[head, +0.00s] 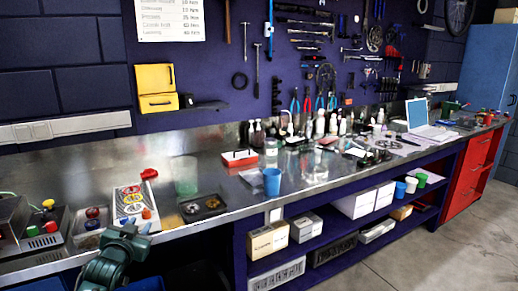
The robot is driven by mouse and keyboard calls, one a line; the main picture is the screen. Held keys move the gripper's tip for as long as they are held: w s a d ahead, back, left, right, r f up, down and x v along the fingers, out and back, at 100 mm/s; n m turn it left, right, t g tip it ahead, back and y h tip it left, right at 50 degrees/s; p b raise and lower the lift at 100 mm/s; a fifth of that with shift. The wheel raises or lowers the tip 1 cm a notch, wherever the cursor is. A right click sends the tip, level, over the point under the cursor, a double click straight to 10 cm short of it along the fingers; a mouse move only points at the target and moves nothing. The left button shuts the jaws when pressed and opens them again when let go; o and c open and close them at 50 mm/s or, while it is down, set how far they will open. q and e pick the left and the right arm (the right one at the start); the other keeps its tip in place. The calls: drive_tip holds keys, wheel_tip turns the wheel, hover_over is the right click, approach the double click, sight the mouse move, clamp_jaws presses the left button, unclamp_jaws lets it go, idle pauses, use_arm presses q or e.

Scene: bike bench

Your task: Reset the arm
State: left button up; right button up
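My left arm shows in teal at the lower left of the head view, in front of the bench's front edge. Its gripper (137,231) is at the upper end of the visible part, close to the edge and below a white tray with coloured parts (135,207). The fingers are small and dark, and I cannot tell whether they are open or shut. I see nothing clearly held. My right arm and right gripper are not in view.
The long metal workbench (225,203) runs from lower left to upper right. A blue cup (272,182), a dark parts tray (202,207) and a red box (240,158) stand on it. A laptop (420,118) is farther right. Grey floor (440,240) is clear at lower right.

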use_arm(q)
drive_tip(key=s+d+f+g+h, duration=0.1)
drive_tip(key=s+d+f, duration=0.4)
drive_tip(key=s+f, duration=0.2)
drive_tip(key=s+d+f+g+h, duration=0.1)
drive_tip(key=s+d+f+g, duration=0.1)
drive_tip(key=s+d+f, duration=0.35)
drive_tip(key=s+d+f+g, duration=0.1)
drive_tip(key=s+d+f, duration=0.1)
drive_tip(key=s, duration=0.6)
drive_tip(key=s+d+f+g+h, duration=0.1)
drive_tip(key=s+d+f, duration=0.2)
drive_tip(key=s, duration=0.5)
drive_tip(key=s+d+f+h, duration=0.1)
drive_tip(key=s+d+f, duration=0.1)
drive_tip(key=s, duration=0.6)
drive_tip(key=shift+d+f+g, duration=0.3)
drive_tip(key=shift+f+g, duration=0.05)
drive_tip(key=shift+g, duration=0.05)
